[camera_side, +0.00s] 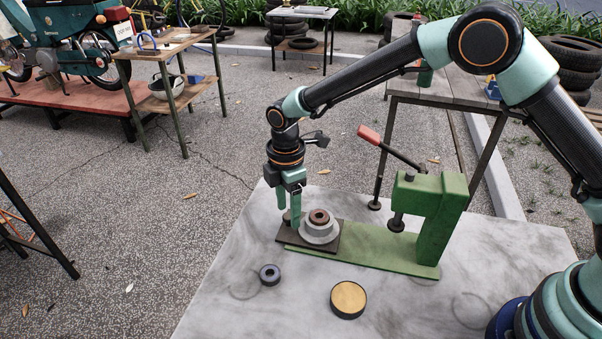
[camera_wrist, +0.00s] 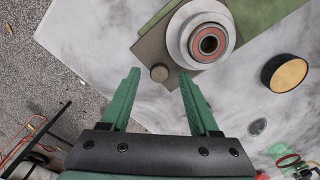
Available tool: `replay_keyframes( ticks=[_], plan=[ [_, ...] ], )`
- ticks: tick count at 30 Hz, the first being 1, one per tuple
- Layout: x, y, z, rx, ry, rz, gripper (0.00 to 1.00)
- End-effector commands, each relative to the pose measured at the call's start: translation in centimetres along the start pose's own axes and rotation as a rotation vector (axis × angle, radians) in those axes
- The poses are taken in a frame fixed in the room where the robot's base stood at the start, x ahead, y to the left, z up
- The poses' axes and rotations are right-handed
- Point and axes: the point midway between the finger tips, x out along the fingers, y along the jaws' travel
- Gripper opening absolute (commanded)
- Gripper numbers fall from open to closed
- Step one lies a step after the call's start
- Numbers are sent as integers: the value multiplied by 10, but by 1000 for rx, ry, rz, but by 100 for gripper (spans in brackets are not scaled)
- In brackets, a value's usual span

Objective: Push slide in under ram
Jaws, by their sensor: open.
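The slide is a dark flat plate (camera_side: 288,239) at the left end of the green press base (camera_side: 375,257). It also shows in the wrist view (camera_wrist: 152,46). It carries a pale grey round housing (camera_side: 318,235) with a reddish-faced bearing (camera_wrist: 208,42) in it. A short dark knob (camera_wrist: 159,73) stands at the slide's outer edge. My gripper (camera_side: 289,216) points down at this knob and is open, with one finger on each side of it in the wrist view. I cannot tell whether a finger touches it. The dark ram (camera_side: 397,223) hangs from the green press (camera_side: 441,205), right of the slide.
A small dark ring (camera_side: 270,273) and a yellow-topped round tin (camera_side: 348,299) lie on the marble-like top (camera_side: 225,315) in front of the press. The press lever's red handle (camera_side: 369,135) rises behind the base. The base between housing and ram is clear.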

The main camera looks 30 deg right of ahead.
Motion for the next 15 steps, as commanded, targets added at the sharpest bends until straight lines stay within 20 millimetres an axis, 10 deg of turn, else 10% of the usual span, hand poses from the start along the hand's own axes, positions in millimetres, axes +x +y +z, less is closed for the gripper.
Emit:
replay_keyframes(
  ticks=[12, 15],
  plan=[
    [8, 0, 0, 0, 1, 2, 62],
    [8, 0, 0, 0, 1, 1, 23]
  ],
)
